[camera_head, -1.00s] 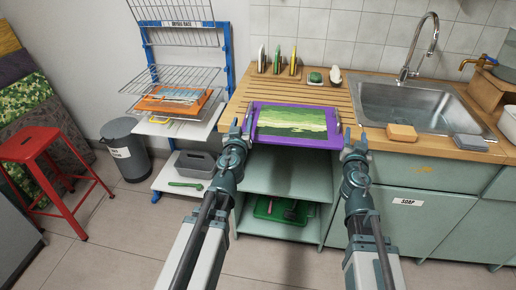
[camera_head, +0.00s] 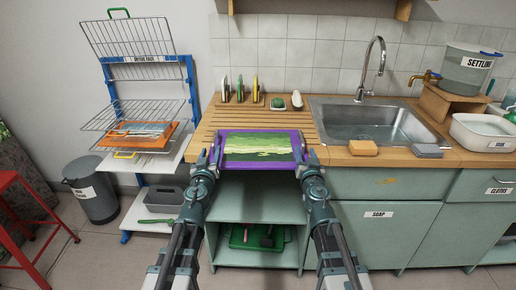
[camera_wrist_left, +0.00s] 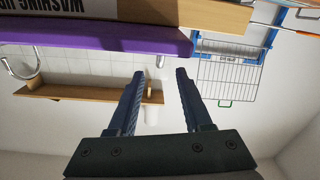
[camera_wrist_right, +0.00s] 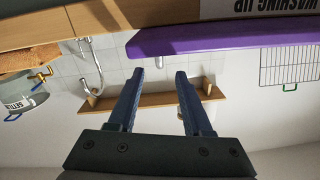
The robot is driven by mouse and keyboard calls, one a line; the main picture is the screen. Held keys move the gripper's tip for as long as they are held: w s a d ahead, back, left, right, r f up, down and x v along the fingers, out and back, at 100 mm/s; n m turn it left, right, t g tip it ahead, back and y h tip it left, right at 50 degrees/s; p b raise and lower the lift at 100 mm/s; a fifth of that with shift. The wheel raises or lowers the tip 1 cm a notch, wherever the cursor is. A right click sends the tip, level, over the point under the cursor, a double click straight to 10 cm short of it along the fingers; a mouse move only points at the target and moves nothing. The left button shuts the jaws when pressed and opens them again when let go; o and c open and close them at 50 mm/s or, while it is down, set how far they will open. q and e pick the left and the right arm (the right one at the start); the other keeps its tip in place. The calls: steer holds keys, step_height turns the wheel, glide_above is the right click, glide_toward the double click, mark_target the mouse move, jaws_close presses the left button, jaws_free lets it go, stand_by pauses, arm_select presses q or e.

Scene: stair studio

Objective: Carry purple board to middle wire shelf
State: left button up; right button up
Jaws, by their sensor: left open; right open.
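The purple board (camera_head: 222,168), a purple-rimmed panel with a green landscape picture, lies at the front edge of the slatted wooden counter. My left gripper (camera_head: 212,148) is open at its left end and my right gripper (camera_head: 301,148) is open at its right end. In the left wrist view the board's purple edge (camera_wrist_left: 90,36) lies beside my open, empty fingers (camera_wrist_left: 160,75). In the right wrist view the edge (camera_wrist_right: 230,38) is also beside the open fingers (camera_wrist_right: 160,75). Contact cannot be told. The middle wire shelf (camera_head: 118,114) is on the blue-framed rack at the left.
An orange board (camera_head: 150,141) lies low on the rack. A grey bin (camera_head: 95,195) and red stool (camera_head: 30,225) stand at the left. The sink (camera_head: 375,122), sponge (camera_head: 363,148) and grey block (camera_head: 428,151) are to the right. Upright boards (camera_head: 240,92) stand behind.

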mark_target(218, 131)
arm_select(q)
steer(key=w, duration=1)
steer(key=shift+w, duration=0.3)
arm_select(e)
steer(key=w, duration=1)
steer(key=shift+w, duration=0.3)
arm_select(q)
jaws_close()
arm_select(e)
jaws_close()
arm_select(q)
steer(key=shift+d, duration=0.15)
arm_select(e)
steer(key=shift+a, duration=0.1)
